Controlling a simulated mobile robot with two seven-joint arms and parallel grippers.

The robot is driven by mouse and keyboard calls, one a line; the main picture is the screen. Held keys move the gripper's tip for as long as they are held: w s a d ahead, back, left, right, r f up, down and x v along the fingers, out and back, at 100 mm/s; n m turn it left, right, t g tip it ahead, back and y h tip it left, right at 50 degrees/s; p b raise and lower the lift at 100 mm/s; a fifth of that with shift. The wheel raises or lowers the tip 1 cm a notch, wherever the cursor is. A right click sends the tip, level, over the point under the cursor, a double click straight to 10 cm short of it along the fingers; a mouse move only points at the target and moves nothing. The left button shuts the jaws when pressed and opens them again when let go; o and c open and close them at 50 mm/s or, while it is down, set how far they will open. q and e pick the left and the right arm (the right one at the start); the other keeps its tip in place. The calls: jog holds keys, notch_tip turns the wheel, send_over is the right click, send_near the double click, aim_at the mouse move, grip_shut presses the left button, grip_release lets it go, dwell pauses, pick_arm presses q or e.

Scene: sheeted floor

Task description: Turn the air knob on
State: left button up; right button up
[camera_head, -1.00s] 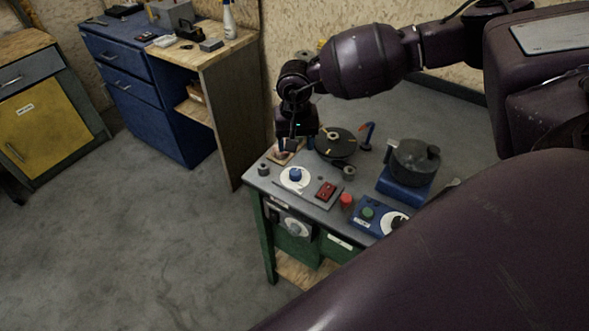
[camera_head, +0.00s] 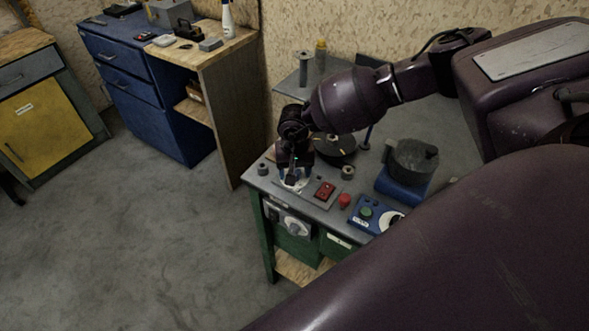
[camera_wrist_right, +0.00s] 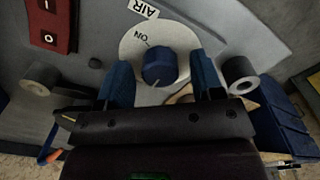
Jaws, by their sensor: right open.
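The air knob (camera_wrist_right: 160,66) is blue and sits on a round white dial marked "AIR" and "ON" (camera_wrist_right: 150,42) in the right wrist view. A thin pointer line shows on the knob, on the side toward my gripper and away from "ON". My right gripper (camera_wrist_right: 160,80) is open, with one blue fingertip on each side of the knob; I cannot tell whether either touches it. In the head view my right gripper (camera_head: 294,178) is above the dial at the left part of the bench top and hides the knob. My left gripper is not in view.
The red I/O switch (camera_wrist_right: 50,24) is beside the dial; it also shows in the head view (camera_head: 325,190). Grey cylinders (camera_wrist_right: 241,75) stand near the dial. A red button (camera_head: 344,200), a blue box with a green button (camera_head: 367,212) and a dark round machine (camera_head: 412,160) are further right.

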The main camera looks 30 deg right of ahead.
jog(key=c, duration=0.9)
